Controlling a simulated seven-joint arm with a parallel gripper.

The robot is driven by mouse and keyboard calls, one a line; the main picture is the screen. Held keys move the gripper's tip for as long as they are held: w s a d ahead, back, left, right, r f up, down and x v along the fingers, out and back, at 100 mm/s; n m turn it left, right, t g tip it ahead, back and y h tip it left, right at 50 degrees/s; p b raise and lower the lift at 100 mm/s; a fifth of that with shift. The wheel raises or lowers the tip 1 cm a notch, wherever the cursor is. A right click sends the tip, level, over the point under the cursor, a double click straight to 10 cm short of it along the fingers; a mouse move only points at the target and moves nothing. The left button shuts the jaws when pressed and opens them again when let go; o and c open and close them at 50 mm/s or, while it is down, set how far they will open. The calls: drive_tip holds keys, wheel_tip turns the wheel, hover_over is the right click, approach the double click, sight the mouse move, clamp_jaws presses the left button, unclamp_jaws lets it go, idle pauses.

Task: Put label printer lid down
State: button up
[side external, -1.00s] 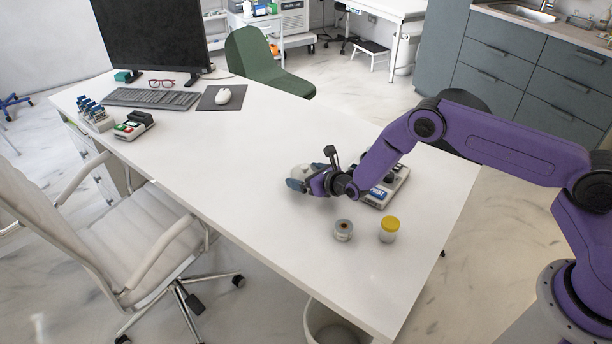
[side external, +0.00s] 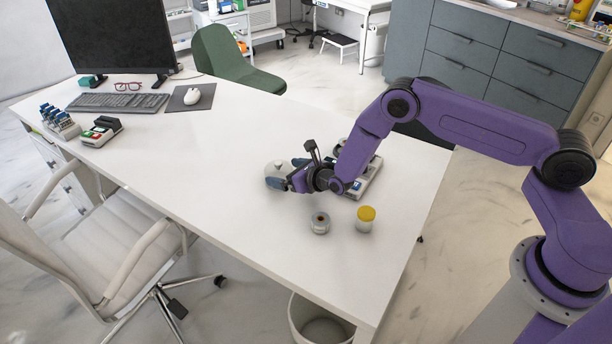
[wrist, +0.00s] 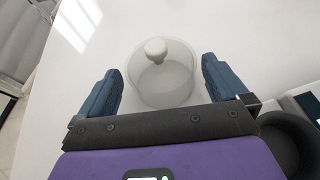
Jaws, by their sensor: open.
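A clear, pale round cover with a white knob (wrist: 156,50) stands between the two blue fingers of my gripper (wrist: 163,88) in the wrist view. Gaps show on both sides of it. In the side view my gripper (side external: 285,182) is open and low over the desk, at the cover (side external: 277,170), which it partly hides. A light grey device with dark parts and a blue label (side external: 358,186), seemingly the label printer, lies just right of my gripper and is partly hidden by my arm. Its edge (wrist: 304,103) shows at the right of the wrist view. I cannot tell a hinged lid on it.
A small jar-like round object (side external: 320,223) and a yellow-capped cup (side external: 365,219) stand nearer the desk's front edge. The white desk (side external: 210,155) is clear in the middle.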

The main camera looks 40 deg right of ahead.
drive_tip(key=v, duration=0.9)
drive_tip(key=shift+w+r, duration=0.1)
drive_tip(key=shift+r, duration=0.25)
drive_tip(key=s+d+r+m+g+h, duration=0.1)
drive_tip(key=s+d+r+m+h, duration=0.35)
drive_tip(key=r+m, duration=0.35)
drive_tip(key=s+d+r+m+g+h, duration=0.1)
drive_tip(key=s+d+r+m+h, duration=0.35)
drive_tip(key=r, duration=0.45)
drive_tip(key=s+a+r+m+g+y, duration=0.1)
drive_tip(key=s+m+g+y, duration=0.1)
drive_tip(key=s, duration=0.8)
drive_tip(key=s+a+r+m+g+y, duration=0.1)
drive_tip(key=s+m+g, duration=0.4)
drive_tip(key=s, duration=0.5)
drive_tip(key=s+a+r+m+g+y, duration=0.1)
drive_tip(key=s+r+m+g+y, duration=0.1)
drive_tip(key=s+m, duration=0.4)
drive_tip(key=s+g+y, duration=0.1)
drive_tip(key=s, duration=0.3)
drive_tip(key=shift+g, duration=0.4)
